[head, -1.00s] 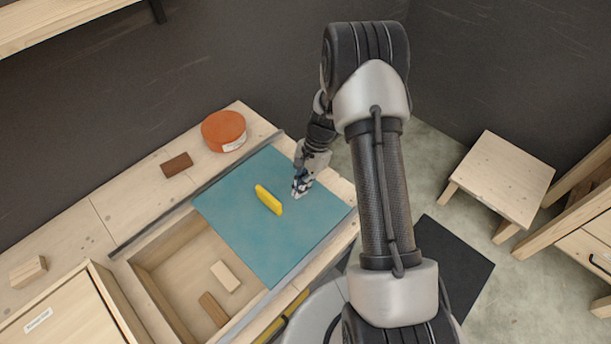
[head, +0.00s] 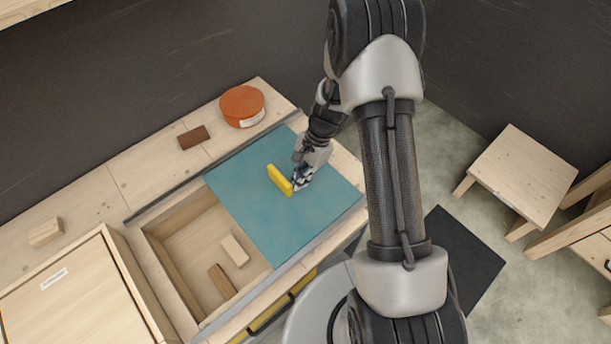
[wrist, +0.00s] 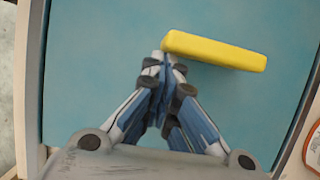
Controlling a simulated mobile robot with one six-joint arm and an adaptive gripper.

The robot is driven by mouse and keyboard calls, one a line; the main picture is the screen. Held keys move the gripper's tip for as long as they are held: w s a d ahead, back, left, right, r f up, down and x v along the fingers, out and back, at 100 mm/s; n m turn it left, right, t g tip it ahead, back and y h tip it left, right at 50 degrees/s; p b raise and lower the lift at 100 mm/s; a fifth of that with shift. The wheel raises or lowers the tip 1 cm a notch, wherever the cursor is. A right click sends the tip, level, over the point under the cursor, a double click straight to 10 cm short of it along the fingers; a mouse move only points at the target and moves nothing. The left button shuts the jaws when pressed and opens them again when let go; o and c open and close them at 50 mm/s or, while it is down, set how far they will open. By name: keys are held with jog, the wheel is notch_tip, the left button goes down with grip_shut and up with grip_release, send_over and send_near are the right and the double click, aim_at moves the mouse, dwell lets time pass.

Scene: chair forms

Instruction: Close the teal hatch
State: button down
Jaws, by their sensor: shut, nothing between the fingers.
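The teal hatch (head: 262,220) is a flat sliding panel in the bench top, between two grey rails. It covers the right part of a shallow wooden compartment, whose left part is open. A yellow bar handle (head: 279,180) stands on the panel. My gripper (head: 297,187) is shut and empty, right beside the handle on its right side in the head view. In the wrist view the fingertips (wrist: 165,58) are together at the left end of the yellow handle (wrist: 214,50). I cannot tell whether they touch it.
Two small wooden blocks, one pale (head: 235,250) and one brown (head: 222,281), lie in the open compartment (head: 185,238). An orange round tin (head: 242,106) and a dark brown block (head: 194,138) sit behind the rear rail. A stool (head: 522,172) stands at the right.

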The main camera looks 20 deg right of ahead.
jog(key=b, duration=0.2)
send_near(245, 229)
jog(key=s+a+f, duration=0.3)
jog(key=a+f, duration=0.2)
jog(key=a, duration=0.2)
jog(key=shift+s+a, duration=0.25)
jog(key=shift+a, duration=0.15)
jog(key=d, duration=0.1)
jog(key=w+d+r, duration=0.1)
jog(key=d, duration=0.1)
jog(key=w+d+p, duration=0.1)
jog(key=shift+d+r, duration=0.2)
jog(key=shift+r, duration=0.1)
jog(key=p+v, duration=0.3)
jog(key=v, duration=0.5)
jog(key=shift+d+r, duration=0.1)
jog(key=shift+r, duration=0.05)
